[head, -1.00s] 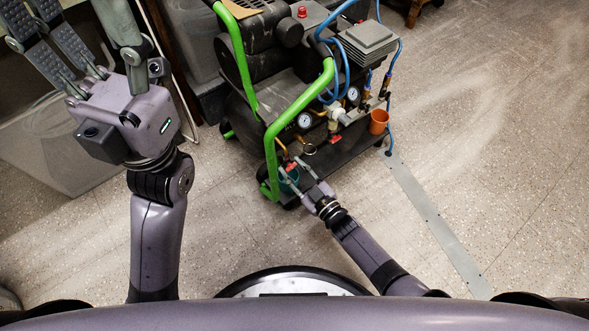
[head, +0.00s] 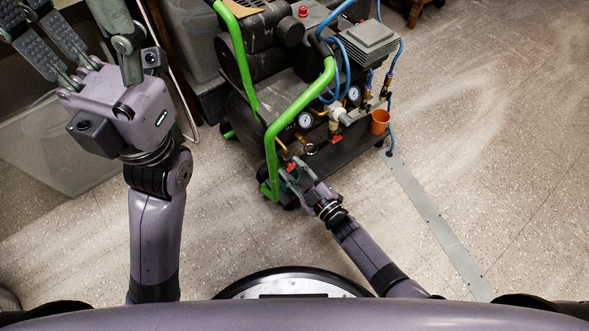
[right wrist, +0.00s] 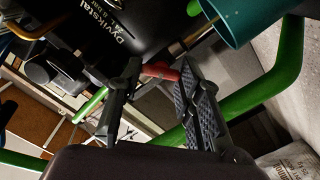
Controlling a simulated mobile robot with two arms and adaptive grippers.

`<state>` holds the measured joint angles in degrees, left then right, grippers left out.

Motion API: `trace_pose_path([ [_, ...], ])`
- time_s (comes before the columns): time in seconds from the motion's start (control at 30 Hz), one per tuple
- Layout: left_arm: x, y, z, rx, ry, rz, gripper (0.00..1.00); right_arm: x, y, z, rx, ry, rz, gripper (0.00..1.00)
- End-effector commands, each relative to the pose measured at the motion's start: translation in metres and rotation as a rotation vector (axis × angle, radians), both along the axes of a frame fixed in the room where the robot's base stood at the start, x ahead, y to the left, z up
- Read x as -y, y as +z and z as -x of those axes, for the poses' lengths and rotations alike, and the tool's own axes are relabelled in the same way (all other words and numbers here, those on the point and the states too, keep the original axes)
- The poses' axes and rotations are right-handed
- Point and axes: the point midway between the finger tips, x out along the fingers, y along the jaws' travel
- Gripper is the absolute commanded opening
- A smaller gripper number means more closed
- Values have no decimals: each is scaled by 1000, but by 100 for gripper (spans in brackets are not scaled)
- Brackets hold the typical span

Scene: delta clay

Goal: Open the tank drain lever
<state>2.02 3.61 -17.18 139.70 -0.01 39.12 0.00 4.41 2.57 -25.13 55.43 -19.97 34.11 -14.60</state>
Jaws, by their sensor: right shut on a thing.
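The red drain lever (right wrist: 158,71) is low on the tank of the compressor, between the two fingers of my right gripper (right wrist: 160,85) in the right wrist view. A small red part of the lever (head: 292,167) also shows in the head view at the tank's near lower end. My right gripper (head: 296,170) is shut on it, reaching in beside the green frame. The black tank (right wrist: 115,35) with white lettering is just behind. My left gripper (head: 85,50) is raised at the upper left, its fingers apart and partly cut off by the frame edge.
The compressor's green tube frame (head: 271,150) runs close to my right gripper. A teal cup (right wrist: 240,18) is beside the lever. An orange cup (head: 380,121) hangs at the right. A clear bin (head: 55,150) stands at the left. The floor at right is clear.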

Motion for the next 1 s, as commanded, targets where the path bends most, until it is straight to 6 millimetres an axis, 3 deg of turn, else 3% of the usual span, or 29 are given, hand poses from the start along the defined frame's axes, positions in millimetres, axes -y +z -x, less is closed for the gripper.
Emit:
trace_pose_path([
  [0.07, 0, 0, -1, -1, 0, 0, 57, 0, -1, 1, -1, 1, 0, 5],
  [0.1, 0, 0, -1, -2, 0, -1, 57, 0, -1, 1, -1, 1, 0, 35],
  [0.37, 1, -1, -2, -5, 0, -1, 57, 0, 0, 0, -2, 1, -1, 53],
  [0.73, 0, -3, -2, -11, 1, 1, 57, 4, -1, 5, -2, 0, 0, 53],
  [1.0, 0, -2, -2, -8, 1, 0, 57, 29, -2, 40, -3, 0, 0, 53],
])
